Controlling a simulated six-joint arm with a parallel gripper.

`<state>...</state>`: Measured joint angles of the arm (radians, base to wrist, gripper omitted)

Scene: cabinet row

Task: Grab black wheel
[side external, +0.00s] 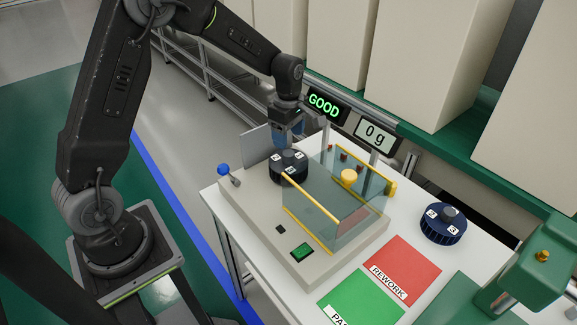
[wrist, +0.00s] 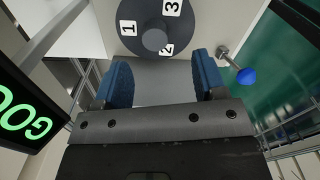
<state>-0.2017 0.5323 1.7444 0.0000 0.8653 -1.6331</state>
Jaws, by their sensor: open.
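The black wheel (side external: 289,166) sits on the beige test fixture (side external: 262,228), beside the clear guard. It has white number tags on top; the wrist view shows the wheel (wrist: 155,22) with tags 1, 2 and 3 and a round centre hub. My gripper (side external: 290,140) is just behind and above the wheel in the side view. In the wrist view my gripper (wrist: 162,82) has its two blue fingers spread apart with nothing between them, and the wheel lies beyond the fingertips. Fingertip height against the wheel is hard to tell.
A clear guard with yellow edges (side external: 312,198) stands right of the wheel. A blue-knobbed lever (side external: 224,170) is at the left, also in the wrist view (wrist: 245,75). A dark blue wheel (side external: 443,223) rests on the right. A GOOD display (side external: 323,105) stands behind.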

